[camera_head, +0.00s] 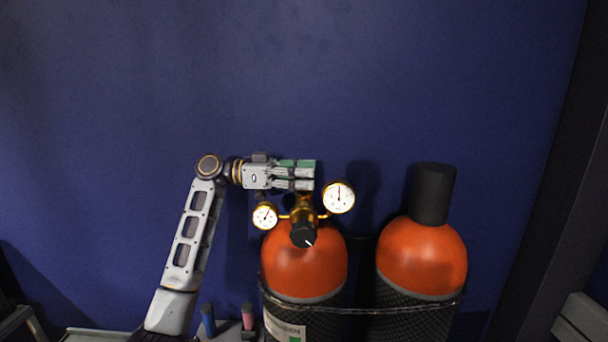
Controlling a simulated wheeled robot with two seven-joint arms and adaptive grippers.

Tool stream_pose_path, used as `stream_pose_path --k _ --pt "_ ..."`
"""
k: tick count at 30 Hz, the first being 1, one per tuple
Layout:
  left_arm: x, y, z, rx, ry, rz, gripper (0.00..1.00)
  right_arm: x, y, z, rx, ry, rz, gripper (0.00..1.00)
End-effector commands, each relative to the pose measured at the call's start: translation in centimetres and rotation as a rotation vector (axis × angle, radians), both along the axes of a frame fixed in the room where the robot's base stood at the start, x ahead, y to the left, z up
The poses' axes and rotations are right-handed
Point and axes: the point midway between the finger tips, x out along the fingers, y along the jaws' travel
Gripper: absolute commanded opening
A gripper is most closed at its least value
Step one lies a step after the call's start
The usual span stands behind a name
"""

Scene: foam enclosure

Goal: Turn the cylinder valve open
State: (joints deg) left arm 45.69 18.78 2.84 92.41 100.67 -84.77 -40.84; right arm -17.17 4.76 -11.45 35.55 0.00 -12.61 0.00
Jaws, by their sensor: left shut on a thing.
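The left orange cylinder (304,268) stands upright with a brass regulator (303,212) on its neck. The regulator has a black knob with a white mark (303,236) facing me and two white-faced gauges, a smaller one (265,216) at left and a larger one (339,197) at right. My left gripper (308,175) reaches in from the left, level, at the top of the regulator. It is shut on the cylinder valve there, and its fingers hide most of the valve. Green shows along the upper finger. My right gripper is not in view.
A second orange cylinder (421,262) with a black cap (433,194) stands at right. A chain (362,310) runs across both cylinders. A blue item (208,319) and a pink one (247,317) stand at lower left. The blue wall (300,80) is close behind.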

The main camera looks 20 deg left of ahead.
Motion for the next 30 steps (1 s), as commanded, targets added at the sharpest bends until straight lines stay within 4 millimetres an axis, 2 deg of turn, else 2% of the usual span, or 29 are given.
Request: stream_pose_path --k 2,14,30 --pt "0.0 0.0 0.0 0.0 0.0 0.001 0.23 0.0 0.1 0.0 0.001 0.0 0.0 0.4" --pt "0.0 0.0 0.0 0.0 -0.003 0.031 0.23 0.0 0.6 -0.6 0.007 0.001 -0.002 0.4" --pt "-0.1 0.1 -0.2 -0.001 -0.006 0.242 0.23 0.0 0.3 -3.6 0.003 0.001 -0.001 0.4"
